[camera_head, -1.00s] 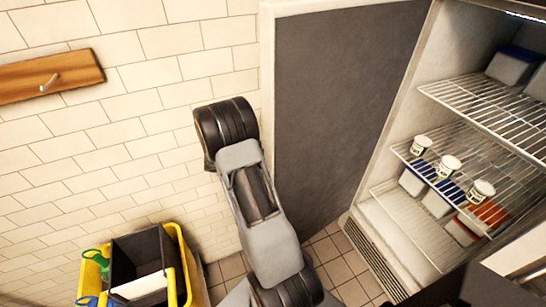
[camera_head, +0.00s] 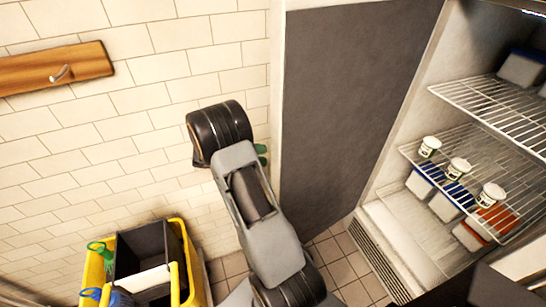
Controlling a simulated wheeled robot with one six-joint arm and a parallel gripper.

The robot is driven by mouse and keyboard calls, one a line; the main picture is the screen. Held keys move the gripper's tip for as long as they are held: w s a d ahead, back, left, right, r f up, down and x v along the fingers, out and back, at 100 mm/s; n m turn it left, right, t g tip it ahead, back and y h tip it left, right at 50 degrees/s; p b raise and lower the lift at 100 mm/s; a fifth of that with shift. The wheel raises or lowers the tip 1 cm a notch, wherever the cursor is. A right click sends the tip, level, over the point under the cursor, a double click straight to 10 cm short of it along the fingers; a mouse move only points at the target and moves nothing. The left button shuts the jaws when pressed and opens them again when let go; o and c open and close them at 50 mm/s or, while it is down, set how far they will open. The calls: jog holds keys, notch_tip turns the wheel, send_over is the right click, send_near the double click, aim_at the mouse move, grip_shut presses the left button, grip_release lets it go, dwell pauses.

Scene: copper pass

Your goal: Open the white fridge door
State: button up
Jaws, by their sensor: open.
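The white fridge door (camera_head: 345,110) stands wide open, its dark grey inner face turned toward the fridge and its pale edge toward the tiled wall. The open fridge (camera_head: 400,190) is at the right, with its interior in plain view. My arm, black and grey, rises in front of the wall just left of the door's edge. My gripper cannot be made out; the end of the arm is hidden behind its own links. A small green piece (camera_head: 262,153) shows behind the arm beside the door's edge; I cannot tell what it is.
Wire shelves (camera_head: 470,165) in the fridge hold several white cups (camera_head: 458,168) and lidded tubs (camera_head: 446,207). A yellow cart (camera_head: 188,262) with a dark bin stands at the lower left. A wooden rail with a hook (camera_head: 60,72) is on the wall. Some tiled floor is clear below the door.

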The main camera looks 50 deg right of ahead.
jog(key=p+v, duration=0.1)
jog(key=v, duration=0.7)
jog(key=shift+w+a+p, duration=0.15)
jog(key=shift+w+p, duration=0.05)
jog(key=shift+p, duration=0.1)
